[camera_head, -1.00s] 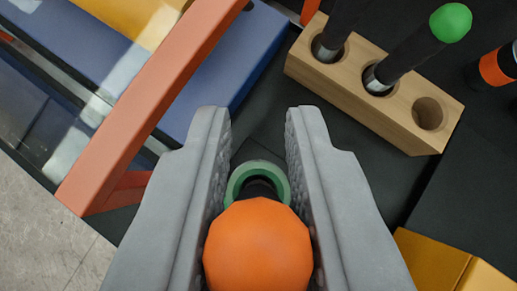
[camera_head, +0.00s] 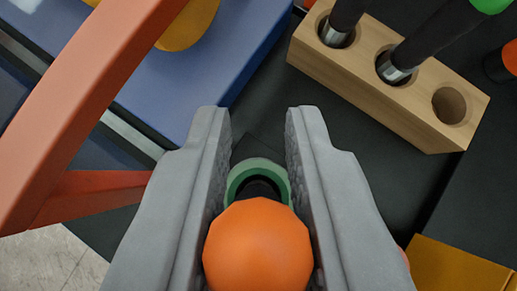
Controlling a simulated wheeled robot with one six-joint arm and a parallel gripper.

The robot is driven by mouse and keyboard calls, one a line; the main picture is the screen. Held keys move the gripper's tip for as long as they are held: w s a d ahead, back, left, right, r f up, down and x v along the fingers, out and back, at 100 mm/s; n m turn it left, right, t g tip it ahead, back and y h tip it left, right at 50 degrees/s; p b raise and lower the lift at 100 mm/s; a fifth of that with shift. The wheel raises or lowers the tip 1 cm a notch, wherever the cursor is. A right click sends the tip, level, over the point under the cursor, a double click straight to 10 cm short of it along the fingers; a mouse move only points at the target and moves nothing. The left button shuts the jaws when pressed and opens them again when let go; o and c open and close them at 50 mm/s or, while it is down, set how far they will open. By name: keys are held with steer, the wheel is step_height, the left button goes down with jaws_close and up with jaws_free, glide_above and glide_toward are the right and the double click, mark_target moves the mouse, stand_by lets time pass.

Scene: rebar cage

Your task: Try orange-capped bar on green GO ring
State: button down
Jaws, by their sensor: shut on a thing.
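My gripper (camera_head: 258,190) is at the lower middle, its two grey jaws on either side of an orange-capped bar (camera_head: 258,248). The faceted orange cap faces the camera and hides most of the bar. The green ring (camera_head: 258,166) shows just beyond the cap, between the jaws, with dark bar or a dark opening inside it. I cannot tell whether the bar's far end is inside the ring or only in line with it.
A wooden block (camera_head: 385,85) at upper right has two dark bars standing in it and one empty hole. A blue block (camera_head: 195,75), an orange-red frame (camera_head: 85,95) and a yellow block (camera_head: 460,270) lie around. Dark surface is clear beside the jaws.

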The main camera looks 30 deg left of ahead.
mark_target(258, 184)
steer(key=shift+f, duration=1.5)
steer(key=c, duration=1.2)
jaws_free()
steer(key=shift+c, duration=0.2)
steer(key=v, duration=1.7)
steer(key=shift+s, duration=0.15)
steer(key=shift+r, duration=0.15)
